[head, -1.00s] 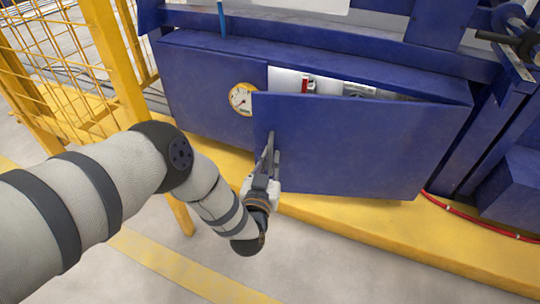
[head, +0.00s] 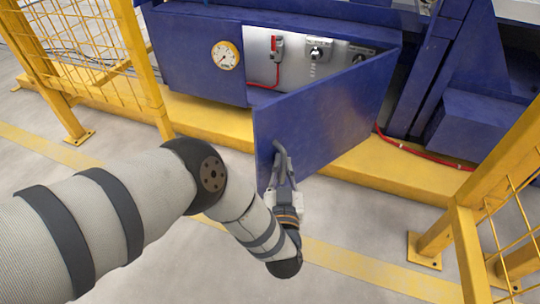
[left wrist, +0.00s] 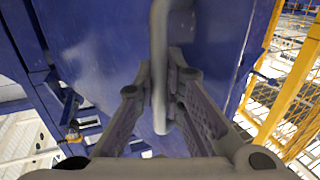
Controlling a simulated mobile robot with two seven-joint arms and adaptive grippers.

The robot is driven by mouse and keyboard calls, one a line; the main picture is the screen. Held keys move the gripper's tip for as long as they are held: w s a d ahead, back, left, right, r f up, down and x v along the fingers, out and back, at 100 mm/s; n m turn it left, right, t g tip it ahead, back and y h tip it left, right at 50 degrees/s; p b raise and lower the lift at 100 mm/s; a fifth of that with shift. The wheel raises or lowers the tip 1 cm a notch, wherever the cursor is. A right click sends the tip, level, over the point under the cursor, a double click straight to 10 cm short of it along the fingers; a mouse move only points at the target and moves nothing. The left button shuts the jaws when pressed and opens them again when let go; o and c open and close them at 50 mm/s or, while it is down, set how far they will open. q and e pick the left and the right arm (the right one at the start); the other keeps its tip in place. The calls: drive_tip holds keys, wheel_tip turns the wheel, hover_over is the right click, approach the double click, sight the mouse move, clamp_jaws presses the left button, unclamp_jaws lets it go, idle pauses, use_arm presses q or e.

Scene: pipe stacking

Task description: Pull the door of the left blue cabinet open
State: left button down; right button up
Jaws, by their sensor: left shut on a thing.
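The blue cabinet (head: 180,60) stands behind a yellow base, with a round gauge (head: 226,55) on its front. Its blue door (head: 335,110) is swung well out, hinged at the right side. Inside, a light panel shows a red lever (head: 277,48) and knobs (head: 319,50). My left gripper (head: 283,172) is at the free left edge of the door, shut on the grey door handle (head: 279,150). In the left wrist view the handle (left wrist: 159,60) runs upright between the two fingers (left wrist: 160,100). My right gripper is not in view.
Yellow mesh fences stand at the left (head: 85,50) and at the right front (head: 490,220). A yellow base ledge (head: 400,170) runs below the cabinet, with a red cable (head: 420,152) on it. The grey floor before the door is clear.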

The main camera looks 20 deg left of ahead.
use_arm(q)
drive_tip(key=s+d+n+g+y+b, duration=0.2)
drive_tip(key=s+d+n+y+b, duration=0.1)
drive_tip(key=d, duration=0.7)
drive_tip(key=shift+s+d+f+y+b, duration=0.25)
drive_tip(key=shift+s+y+b, duration=0.2)
drive_tip(key=shift+s+y, duration=0.5)
drive_tip(key=c, duration=1.7)
unclamp_jaws()
drive_tip(key=shift+r, duration=0.1)
drive_tip(key=shift+o, duration=0.2)
drive_tip(key=shift+w+r, duration=0.1)
